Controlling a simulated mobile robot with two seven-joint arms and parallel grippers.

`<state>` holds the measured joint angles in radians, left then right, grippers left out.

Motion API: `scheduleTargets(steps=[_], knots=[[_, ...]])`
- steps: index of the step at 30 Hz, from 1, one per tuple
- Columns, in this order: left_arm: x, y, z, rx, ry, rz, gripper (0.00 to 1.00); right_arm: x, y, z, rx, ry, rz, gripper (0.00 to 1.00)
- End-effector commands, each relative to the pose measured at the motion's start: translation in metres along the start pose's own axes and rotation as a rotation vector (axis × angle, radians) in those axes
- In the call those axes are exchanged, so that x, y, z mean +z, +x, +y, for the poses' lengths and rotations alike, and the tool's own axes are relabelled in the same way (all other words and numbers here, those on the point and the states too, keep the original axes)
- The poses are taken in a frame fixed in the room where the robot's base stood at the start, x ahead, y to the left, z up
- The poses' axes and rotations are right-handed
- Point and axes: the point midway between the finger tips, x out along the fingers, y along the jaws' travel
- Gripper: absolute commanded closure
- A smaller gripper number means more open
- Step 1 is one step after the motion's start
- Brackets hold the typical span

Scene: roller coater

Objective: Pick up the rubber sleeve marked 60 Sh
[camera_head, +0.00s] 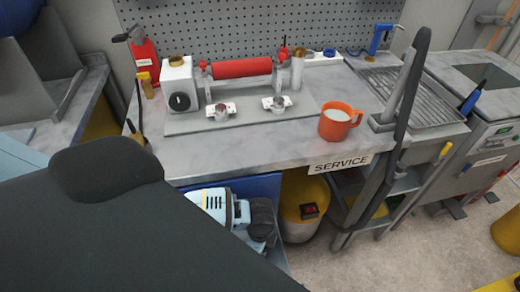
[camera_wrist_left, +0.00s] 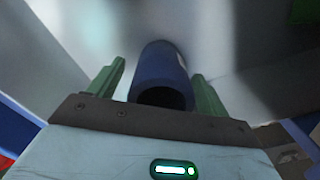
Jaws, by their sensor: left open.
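A dark blue hollow sleeve (camera_wrist_left: 160,68) shows in the left wrist view, its open end towards the camera. A pale patch shows on its right side, but no marking is readable. My left gripper (camera_wrist_left: 158,76) is open, with one green finger on each side of the sleeve; I cannot tell whether they touch it. In the head view the left gripper's fingers and this sleeve are hidden, with my dark arm covering the lower left. My right gripper is in neither view.
The bench (camera_head: 220,150) carries a coater with a red roller (camera_head: 241,68) and an orange mug (camera_head: 338,121) near its front edge. A blue-walled container (camera_head: 262,186) lies below. A yellow drum (camera_head: 304,205) stands under the bench. Floor at right is partly clear.

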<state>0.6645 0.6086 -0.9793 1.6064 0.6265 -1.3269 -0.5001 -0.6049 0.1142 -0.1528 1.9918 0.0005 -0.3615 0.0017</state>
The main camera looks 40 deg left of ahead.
Motion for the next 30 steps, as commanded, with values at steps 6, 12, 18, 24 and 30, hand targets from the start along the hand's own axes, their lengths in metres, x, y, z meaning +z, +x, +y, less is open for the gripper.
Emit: scheduleTargets(steps=[6,12,18,24,30], knots=[[-0.0002,0.0029,-0.0004,-0.002,0.001,0.001,0.22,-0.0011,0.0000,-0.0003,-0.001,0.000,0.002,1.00],[-0.0001,0.0027,-0.0003,-0.001,0.001,0.001,0.39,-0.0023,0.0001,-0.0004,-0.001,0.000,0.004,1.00],[0.0000,0.0027,-0.0002,-0.001,0.000,0.000,0.65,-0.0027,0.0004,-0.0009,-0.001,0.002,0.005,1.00],[-0.0001,0.0025,-0.0004,-0.001,0.000,0.001,0.74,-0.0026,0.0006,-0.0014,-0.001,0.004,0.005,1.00],[-0.0003,-0.0061,-0.0013,-0.004,0.000,0.002,0.74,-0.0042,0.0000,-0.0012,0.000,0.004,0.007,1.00]])
